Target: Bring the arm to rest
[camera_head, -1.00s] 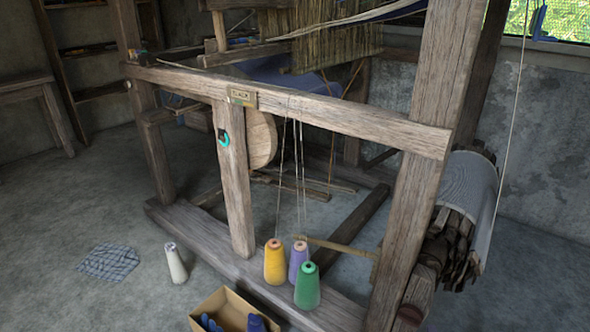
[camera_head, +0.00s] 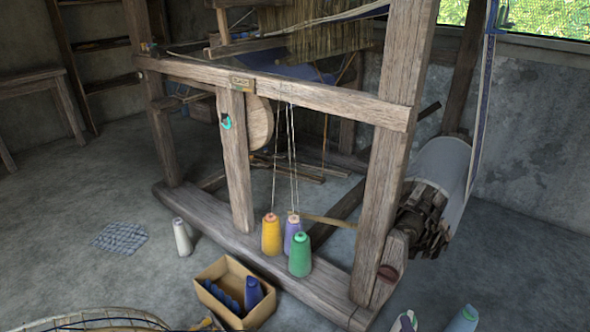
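The tips of my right gripper (camera_head: 435,321) show at the bottom edge, right of centre, as two pale and blue finger ends set apart. The gap between them shows only floor, and the rest of the gripper is cut off by the frame. It is in front of the loom's right post (camera_head: 385,190), apart from it. My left gripper is not in view.
The wooden handloom (camera_head: 290,94) fills the middle. Yellow (camera_head: 271,236), purple (camera_head: 291,236) and green (camera_head: 300,257) yarn cones stand at its base beam. A cardboard box (camera_head: 233,317) with blue items and a woven basket (camera_head: 90,318) are in front.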

